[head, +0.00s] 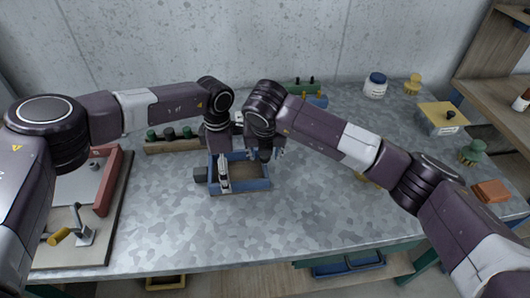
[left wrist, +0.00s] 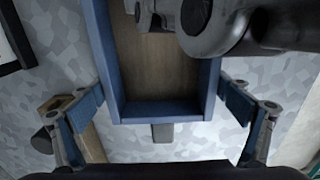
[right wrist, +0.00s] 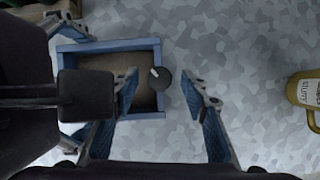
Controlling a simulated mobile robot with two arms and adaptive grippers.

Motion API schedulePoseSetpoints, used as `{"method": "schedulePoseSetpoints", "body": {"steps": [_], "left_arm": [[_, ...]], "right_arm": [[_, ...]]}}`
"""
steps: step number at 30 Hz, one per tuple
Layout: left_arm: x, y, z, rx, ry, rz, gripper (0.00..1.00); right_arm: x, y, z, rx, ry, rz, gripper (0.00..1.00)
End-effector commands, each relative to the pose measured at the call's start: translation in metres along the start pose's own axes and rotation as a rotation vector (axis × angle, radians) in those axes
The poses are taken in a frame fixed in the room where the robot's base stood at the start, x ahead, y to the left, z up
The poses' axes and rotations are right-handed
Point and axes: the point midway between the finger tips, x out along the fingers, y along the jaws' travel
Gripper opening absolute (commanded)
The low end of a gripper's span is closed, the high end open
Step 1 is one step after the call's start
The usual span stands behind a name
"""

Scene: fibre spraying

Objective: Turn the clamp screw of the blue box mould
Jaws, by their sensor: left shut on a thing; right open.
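The blue box mould (head: 262,184) sits on the grey table, open at the top with a brown floor; it also shows in the left wrist view (left wrist: 165,112) and the right wrist view (right wrist: 110,44). My left gripper (left wrist: 160,105) is shut on the mould, its fingers at two opposite side walls. The clamp screw's dark round knob (right wrist: 161,78), with a white mark, is at the mould's right end. My right gripper (right wrist: 166,90) is open, with one finger on each side of the knob and a clear gap at the right finger. The knob is hidden in the head view.
A yellow mug (right wrist: 304,90) stands right of my right gripper. Behind the mould is a wooden rack (head: 172,146) with dark-green-topped items. A red-edged board (head: 107,180) lies at left. A blue-lidded jar (head: 375,86) stands at back right. The table in front is clear.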

Motion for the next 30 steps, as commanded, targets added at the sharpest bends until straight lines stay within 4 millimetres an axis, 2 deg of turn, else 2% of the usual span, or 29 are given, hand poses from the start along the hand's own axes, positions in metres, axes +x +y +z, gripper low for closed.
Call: {"method": "schedulePoseSetpoints", "body": {"steps": [15,21,30], "left_arm": [[0.001,0.000,-0.001,0.001,0.002,-0.001,0.51],[0.000,0.000,-0.001,0.001,0.002,-0.001,0.51],[0.000,0.000,0.000,0.001,0.001,-0.001,0.51]], "right_arm": [[-0.098,0.000,0.001,0.000,-0.004,0.001,0.41],[-0.113,-0.001,0.001,0.001,-0.002,-0.001,0.41],[-0.115,-0.001,0.000,0.001,-0.001,0.000,0.41]]}}
